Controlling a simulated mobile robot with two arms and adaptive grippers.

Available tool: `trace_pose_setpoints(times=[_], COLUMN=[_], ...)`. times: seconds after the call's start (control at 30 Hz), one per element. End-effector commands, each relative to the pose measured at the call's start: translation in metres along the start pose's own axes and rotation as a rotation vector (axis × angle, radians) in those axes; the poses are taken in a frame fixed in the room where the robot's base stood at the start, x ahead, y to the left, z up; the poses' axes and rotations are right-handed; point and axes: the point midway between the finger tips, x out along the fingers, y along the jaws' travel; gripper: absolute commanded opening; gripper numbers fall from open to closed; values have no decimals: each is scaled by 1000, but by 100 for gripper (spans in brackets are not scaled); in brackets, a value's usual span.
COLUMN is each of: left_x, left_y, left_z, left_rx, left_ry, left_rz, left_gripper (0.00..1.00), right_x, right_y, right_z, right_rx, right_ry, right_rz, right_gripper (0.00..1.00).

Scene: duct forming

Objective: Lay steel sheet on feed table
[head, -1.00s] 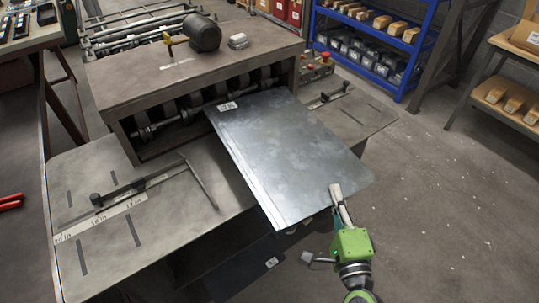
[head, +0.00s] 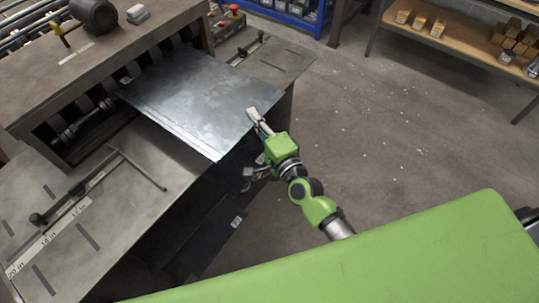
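The steel sheet (head: 195,98) is a flat, shiny grey plate. It lies level across the feed table (head: 180,155), its far edge against or just inside the roller opening of the machine. Its near corner juts out past the table's front edge. My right gripper (head: 254,114) is at the sheet's right-hand near edge, one pale fingertip overlapping the edge. Whether the fingers clamp the sheet is not clear, since the parts below the edge are dark and partly hidden. My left gripper is not in view.
The machine housing (head: 120,35) with dark rollers stands behind the sheet. A guide bar (head: 75,190) and a scale (head: 50,240) lie on the table at left. Shelves (head: 465,40) are far right; open floor lies between.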

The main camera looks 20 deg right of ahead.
Motion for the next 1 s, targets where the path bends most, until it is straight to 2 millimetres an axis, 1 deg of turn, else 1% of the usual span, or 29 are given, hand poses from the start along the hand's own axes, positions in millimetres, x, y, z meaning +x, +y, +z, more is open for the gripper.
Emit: trace_pose_setpoints(times=[0.03,0.13,0.2,0.3,0.4,0.67,0.8,0.9,1.0], left_x=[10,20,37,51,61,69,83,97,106], left_y=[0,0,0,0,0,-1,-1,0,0], left_z=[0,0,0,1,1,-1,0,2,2], left_rx=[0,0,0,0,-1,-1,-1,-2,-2], left_ry=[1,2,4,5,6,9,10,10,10], left_rz=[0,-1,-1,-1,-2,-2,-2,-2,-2], left_gripper=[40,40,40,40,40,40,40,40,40], right_x=[-13,-36,-44,-56,-66,-75,-82,-81,-82], right_y=[8,18,34,47,55,62,76,90,99], right_z=[-3,-8,-10,-12,-14,-17,-18,-18,-18], right_rx=[1,3,3,3,3,4,5,5,5], right_ry=[1,1,2,2,2,3,3,4,4], right_rz=[-5,-5,-7,-7,-9,-10,-8,-9,-10], right_gripper=[0,0,0,0,0,0,0,0,0])
